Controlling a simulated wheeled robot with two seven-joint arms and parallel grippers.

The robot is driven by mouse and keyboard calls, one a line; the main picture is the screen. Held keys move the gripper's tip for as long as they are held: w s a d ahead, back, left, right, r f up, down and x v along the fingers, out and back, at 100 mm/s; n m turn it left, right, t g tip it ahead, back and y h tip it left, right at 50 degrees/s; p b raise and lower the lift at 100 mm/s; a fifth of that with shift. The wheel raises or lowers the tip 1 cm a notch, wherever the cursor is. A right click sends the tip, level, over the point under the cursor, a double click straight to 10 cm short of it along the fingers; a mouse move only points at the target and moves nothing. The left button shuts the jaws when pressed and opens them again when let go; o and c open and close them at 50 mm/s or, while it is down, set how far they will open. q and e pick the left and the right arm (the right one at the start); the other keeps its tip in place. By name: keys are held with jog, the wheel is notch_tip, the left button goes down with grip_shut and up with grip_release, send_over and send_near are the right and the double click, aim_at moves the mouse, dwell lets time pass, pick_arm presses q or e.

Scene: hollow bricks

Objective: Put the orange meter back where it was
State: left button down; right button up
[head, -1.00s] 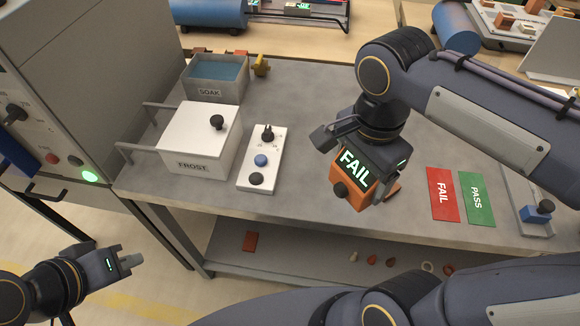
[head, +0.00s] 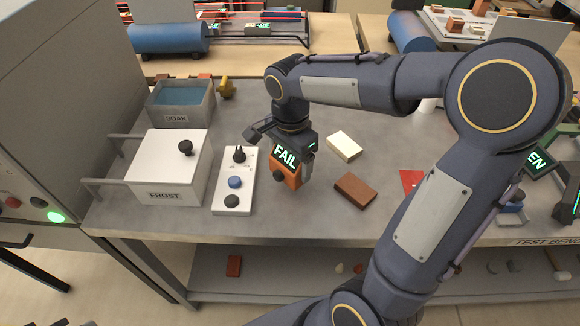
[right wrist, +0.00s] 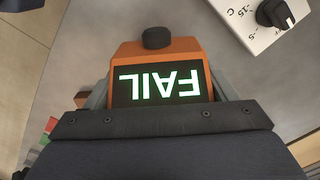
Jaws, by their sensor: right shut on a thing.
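The orange meter (head: 292,178) has a dark screen with FAIL in lit green letters and a black knob. My right gripper (head: 284,150) is shut on it from above. The meter is just right of the white control box with knobs (head: 235,180); I cannot tell if its bottom touches the bench. In the right wrist view the meter (right wrist: 155,50) sits between the two fingers (right wrist: 160,95), its screen upside down. A cream brick (head: 344,146) and a brown-red brick (head: 355,190) lie on the bench to its right. My left gripper is not in view.
The white FROST box (head: 168,165) and grey SOAK tub (head: 180,103) stand at the left of the grey bench (head: 290,218). A yellow object (head: 227,88) is behind. A red card (head: 410,180) is partly behind my right arm. Bare bench lies in front of the meter.

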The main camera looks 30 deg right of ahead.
aim_at(290, 169)
jog(key=shift+w+d+f, duration=0.25)
jog(key=shift+w+f, duration=0.1)
jog(key=shift+f, duration=0.15)
jog(key=shift+w+f, duration=0.15)
jog(key=shift+f, duration=1.55)
jog(key=shift+f, duration=0.1)
jog(key=shift+f+b, duration=0.15)
jog(key=shift+b, duration=0.2)
jog(key=o, duration=1.2)
jog(key=shift+o, duration=0.2)
